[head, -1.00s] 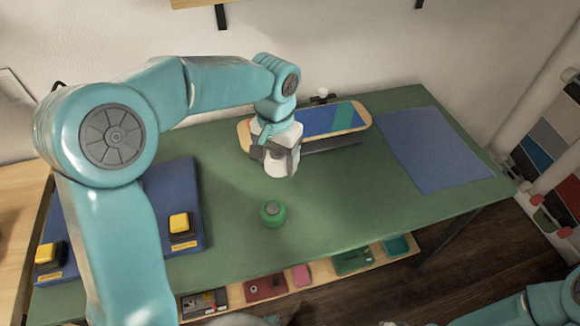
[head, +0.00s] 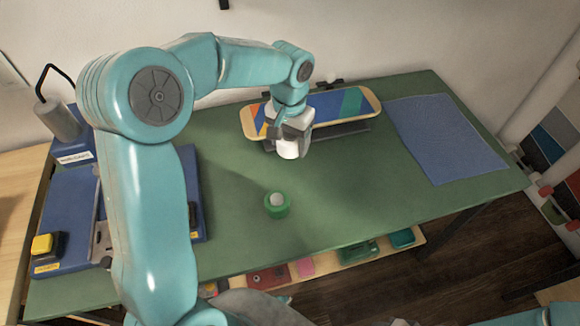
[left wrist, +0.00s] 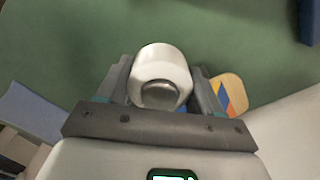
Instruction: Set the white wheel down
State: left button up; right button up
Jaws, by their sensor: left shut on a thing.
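The white wheel (left wrist: 160,68) is between the two fingers of my left gripper (left wrist: 160,85), which is shut on it. In the head view the left gripper (head: 291,130) points down in front of the skateboard deck, and the white wheel (head: 289,150) shows below its fingers. I cannot tell whether the wheel touches the green table top (head: 350,205) or hangs just above it. My right gripper is not in view.
A skateboard deck (head: 362,101) lies on a dark stand behind the gripper. A green round thing with a pale top (head: 277,206) stands nearer on the table. A blue cloth (head: 450,140) lies at right. The table between is bare.

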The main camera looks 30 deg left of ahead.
aim_at(290, 177)
pick_arm(q)
notch_tip(290, 177, down, 11)
jog(key=shift+f, duration=0.2)
jog(key=shift+f+b, duration=0.1)
jog(key=shift+b, duration=0.3)
jog(key=o, duration=0.8)
jog(key=shift+f, duration=0.1)
jog(key=shift+c, duration=0.2)
jog(key=o, duration=0.4)
